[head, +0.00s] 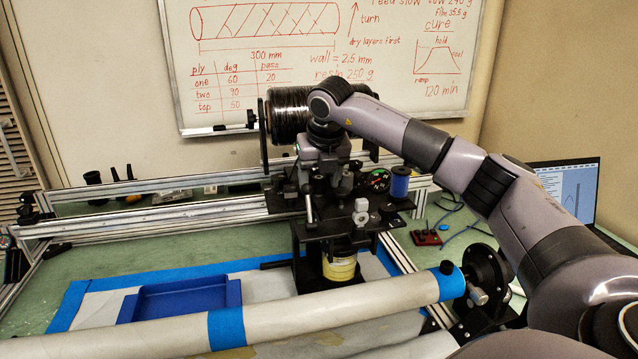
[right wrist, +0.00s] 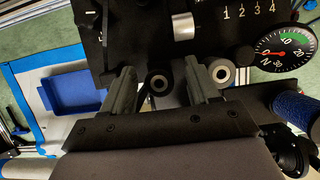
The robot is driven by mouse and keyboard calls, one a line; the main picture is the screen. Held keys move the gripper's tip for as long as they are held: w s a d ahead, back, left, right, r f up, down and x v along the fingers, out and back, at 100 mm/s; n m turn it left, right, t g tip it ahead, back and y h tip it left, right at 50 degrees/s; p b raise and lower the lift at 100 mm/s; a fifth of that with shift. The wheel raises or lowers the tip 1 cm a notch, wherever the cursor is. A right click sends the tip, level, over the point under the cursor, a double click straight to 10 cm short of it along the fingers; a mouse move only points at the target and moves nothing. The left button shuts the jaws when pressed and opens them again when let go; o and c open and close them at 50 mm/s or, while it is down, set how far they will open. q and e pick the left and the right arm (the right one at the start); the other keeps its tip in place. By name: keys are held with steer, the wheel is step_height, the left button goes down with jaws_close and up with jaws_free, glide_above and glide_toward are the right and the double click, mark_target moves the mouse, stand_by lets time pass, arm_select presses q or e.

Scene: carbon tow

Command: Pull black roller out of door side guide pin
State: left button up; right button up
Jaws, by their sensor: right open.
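My right gripper (right wrist: 160,75) is open, with one finger left of the first roller and the other between the two rollers. I cannot tell whether the fingers touch it. The pins behind the rollers are hidden. In the head view my right arm reaches over the carriage (head: 325,215) and hides the rollers. My left gripper is out of view.
A dial gauge (right wrist: 284,48) and a blue spool (right wrist: 296,108) stand close on the right. A long pale tube (head: 310,312) crosses in front of the carriage. A blue tray (head: 185,298) lies left. A black wound spool (head: 288,108) sits above, and a laptop (head: 572,188) stands right.

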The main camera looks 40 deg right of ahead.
steer(key=c, duration=1.1)
steer(key=shift+r, duration=0.1)
